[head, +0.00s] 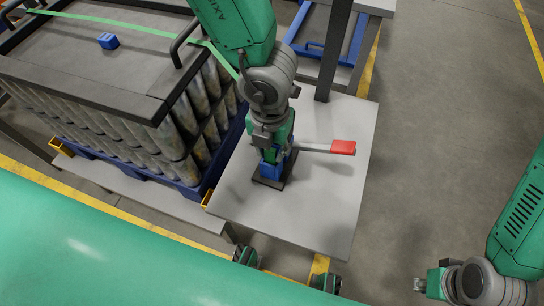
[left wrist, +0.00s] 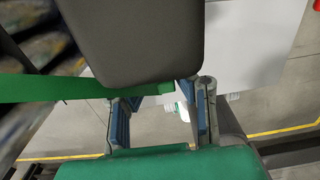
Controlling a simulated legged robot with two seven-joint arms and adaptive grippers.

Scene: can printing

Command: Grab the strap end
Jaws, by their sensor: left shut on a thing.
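The green strap (head: 128,25) runs across the top of the can stack and down its right side, where my left arm hides the rest. In the left wrist view the strap (left wrist: 55,88) comes in from the left and ends between the blue-padded fingers of my left gripper (left wrist: 162,115). My left gripper (head: 271,165) is low over the grey table, shut on the strap end; the exact contact is partly hidden. My right gripper (head: 428,285) is at the lower right, far from the strap, and its fingers are too small to judge.
The can stack (head: 130,140) stands left of the grey table (head: 325,205). A red handle (head: 342,147) on a grey bar sticks out right of my left gripper. A small blue block (head: 108,41) lies on the stack's top. The table's front right is clear.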

